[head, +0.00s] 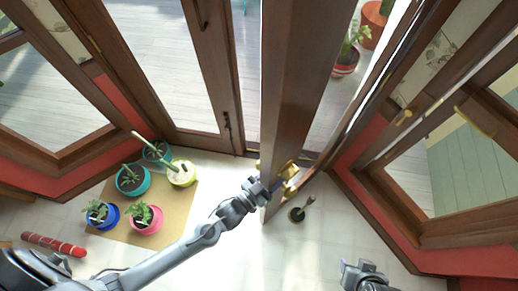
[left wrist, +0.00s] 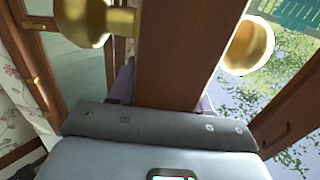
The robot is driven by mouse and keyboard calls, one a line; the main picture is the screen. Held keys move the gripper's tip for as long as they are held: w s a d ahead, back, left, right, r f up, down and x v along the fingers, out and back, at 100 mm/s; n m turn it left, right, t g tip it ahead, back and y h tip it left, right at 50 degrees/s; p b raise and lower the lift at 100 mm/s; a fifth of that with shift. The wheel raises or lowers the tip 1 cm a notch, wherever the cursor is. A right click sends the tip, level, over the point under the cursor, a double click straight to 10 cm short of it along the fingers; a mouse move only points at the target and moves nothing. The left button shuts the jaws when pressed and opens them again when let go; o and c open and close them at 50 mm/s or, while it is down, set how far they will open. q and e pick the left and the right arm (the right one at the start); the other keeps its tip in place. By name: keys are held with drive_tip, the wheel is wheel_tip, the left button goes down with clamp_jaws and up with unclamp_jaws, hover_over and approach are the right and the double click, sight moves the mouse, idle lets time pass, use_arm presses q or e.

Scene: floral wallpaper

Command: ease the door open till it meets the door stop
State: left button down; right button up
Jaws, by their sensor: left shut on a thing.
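The dark brown wooden door (head: 294,95) stands ajar, seen nearly edge-on in the middle of the head view. Its brass knob (head: 289,171) is near the free edge. My left gripper (head: 262,188) is at that edge, shut on the door by the knob. In the left wrist view the door edge (left wrist: 185,60) runs between my fingers, with one brass knob (left wrist: 92,20) on the left and another (left wrist: 248,47) on the right. A small dark object with an upright wooden stick, likely the door stop (head: 297,214), stands on the floor right of the door, apart from it. My right gripper (head: 362,272) is low at right, away from the door.
Several potted plants (head: 145,218) stand on a tan mat (head: 185,215) at left. Windowed red walls (head: 372,215) flank the doorway. The pale floor (head: 325,240) between door and right wall is mostly clear.

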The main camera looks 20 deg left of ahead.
sight(290, 196)
use_arm(q)
drive_tip(key=s+d, duration=0.1)
drive_tip(key=d, duration=0.1)
drive_tip(key=d+n+y, duration=0.1)
drive_tip(key=d, duration=0.1)
drive_tip(key=s+d+y, duration=0.1)
drive_tip(key=d, duration=0.2)
drive_tip(key=shift+s+n+t, duration=0.3)
drive_tip(key=shift+s+t, duration=0.05)
drive_tip(key=shift+t, duration=0.05)
drive_tip(key=c, duration=0.6)
unclamp_jaws()
drive_tip(key=shift+s, duration=0.15)
drive_tip(key=v, duration=1)
drive_tip(key=shift+s, duration=0.25)
